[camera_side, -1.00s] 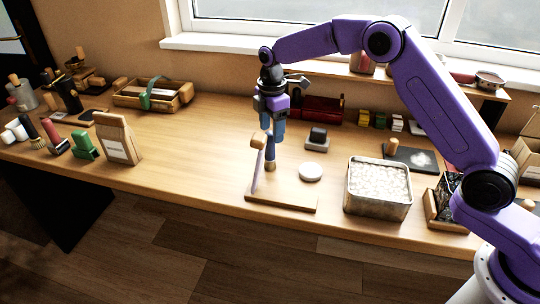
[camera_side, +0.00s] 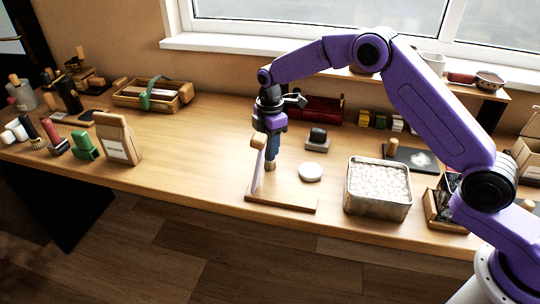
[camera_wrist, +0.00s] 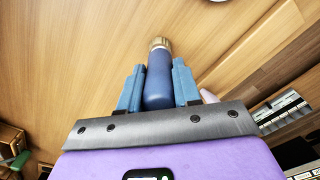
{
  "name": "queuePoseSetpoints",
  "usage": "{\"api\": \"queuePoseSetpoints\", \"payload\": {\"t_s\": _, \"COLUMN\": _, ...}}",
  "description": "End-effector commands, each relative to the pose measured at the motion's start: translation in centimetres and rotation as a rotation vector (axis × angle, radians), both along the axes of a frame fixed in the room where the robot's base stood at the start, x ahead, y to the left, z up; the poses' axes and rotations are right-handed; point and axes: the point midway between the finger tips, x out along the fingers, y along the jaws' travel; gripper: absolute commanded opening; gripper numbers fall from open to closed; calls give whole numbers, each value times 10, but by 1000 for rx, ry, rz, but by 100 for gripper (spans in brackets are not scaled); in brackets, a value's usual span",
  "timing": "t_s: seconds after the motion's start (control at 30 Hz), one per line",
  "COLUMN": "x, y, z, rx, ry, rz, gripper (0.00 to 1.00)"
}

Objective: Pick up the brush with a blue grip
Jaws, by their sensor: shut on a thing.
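The brush with a blue grip (camera_wrist: 158,80) stands upright between my gripper's two blue fingers (camera_wrist: 158,88) in the wrist view, its tan end pointing away from me. My gripper is shut on the grip. In the side view my gripper (camera_side: 270,145) points down behind a wooden board, and the brush (camera_side: 270,164) shows only as a small tan and blue part below the fingers. Its lower end seems at the table surface; I cannot tell whether it touches.
The wooden board (camera_side: 290,204), with an upright knob-topped piece (camera_side: 257,170) at its left, is close in front. A white round disc (camera_side: 311,172) and a dark block (camera_side: 317,138) lie to the right. A metal tin (camera_side: 375,205) stands further right.

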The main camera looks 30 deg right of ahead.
Motion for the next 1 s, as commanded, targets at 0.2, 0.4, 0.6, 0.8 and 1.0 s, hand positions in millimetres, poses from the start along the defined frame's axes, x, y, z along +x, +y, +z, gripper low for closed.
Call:
{"api": "queuePoseSetpoints", "payload": {"t_s": 0.2, "x": 0, "y": 0, "z": 1, "rx": 0, "ry": -1, "rz": 0, "gripper": 0}}
{"api": "queuePoseSetpoints", "payload": {"t_s": 0.4, "x": 1, "y": 0, "z": 12, "rx": 1, "ry": -3, "rz": 0, "gripper": 0}}
{"api": "queuePoseSetpoints", "payload": {"t_s": 0.6, "x": -4, "y": -1, "z": 38, "rx": 1, "ry": -3, "rz": 0, "gripper": 0}}
{"api": "queuePoseSetpoints", "payload": {"t_s": 0.8, "x": -29, "y": -9, "z": 70, "rx": 1, "ry": -4, "rz": 0, "gripper": 0}}
{"api": "queuePoseSetpoints", "payload": {"t_s": 1.0, "x": -62, "y": -18, "z": 99, "rx": 1, "ry": -2, "rz": 0, "gripper": 0}}
